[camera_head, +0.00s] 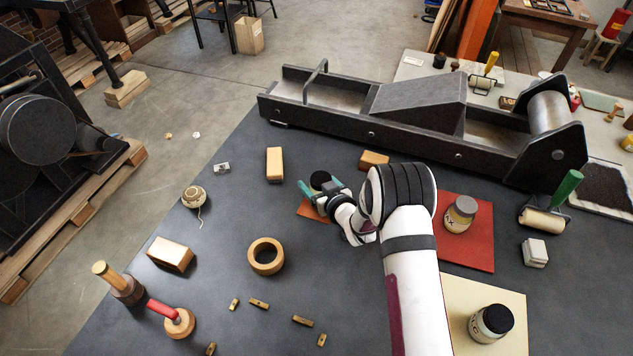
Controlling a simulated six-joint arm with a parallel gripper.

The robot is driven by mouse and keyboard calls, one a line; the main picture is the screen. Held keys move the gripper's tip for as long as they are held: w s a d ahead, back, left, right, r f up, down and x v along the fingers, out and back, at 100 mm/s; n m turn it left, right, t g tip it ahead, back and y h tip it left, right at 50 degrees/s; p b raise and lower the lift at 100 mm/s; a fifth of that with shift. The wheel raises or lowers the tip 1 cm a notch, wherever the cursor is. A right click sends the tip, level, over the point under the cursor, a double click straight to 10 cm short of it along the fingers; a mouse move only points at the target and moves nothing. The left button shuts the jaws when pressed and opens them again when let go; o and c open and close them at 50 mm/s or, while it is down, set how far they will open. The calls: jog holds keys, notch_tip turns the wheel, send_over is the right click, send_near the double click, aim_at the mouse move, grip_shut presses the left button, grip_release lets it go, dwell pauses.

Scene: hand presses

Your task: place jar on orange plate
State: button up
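A jar with a black lid (320,180) is at my gripper (319,187); only its dark top shows clearly. An orange plate (308,211) lies on the dark table just below and left of the gripper, mostly hidden by the gripper and arm. The teal fingers are close around the jar, but I cannot tell whether they grip it. I also cannot tell whether the jar rests on the plate. A second jar (461,213) stands on a red plate (480,260). A third jar (492,323) with a black lid stands on a cream plate (515,345).
A long black hand press (400,127) spans the back. A wooden block (274,164) and another wooden block (373,160) lie near the gripper. A wooden ring (266,257), a twine ball (194,196) and small wood pieces (259,303) lie left. A green-handled roller (545,219) is right.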

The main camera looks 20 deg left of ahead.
jog(key=o, duration=1.5)
jog(key=shift+f, duration=0.1)
jog(key=shift+o, duration=0.2)
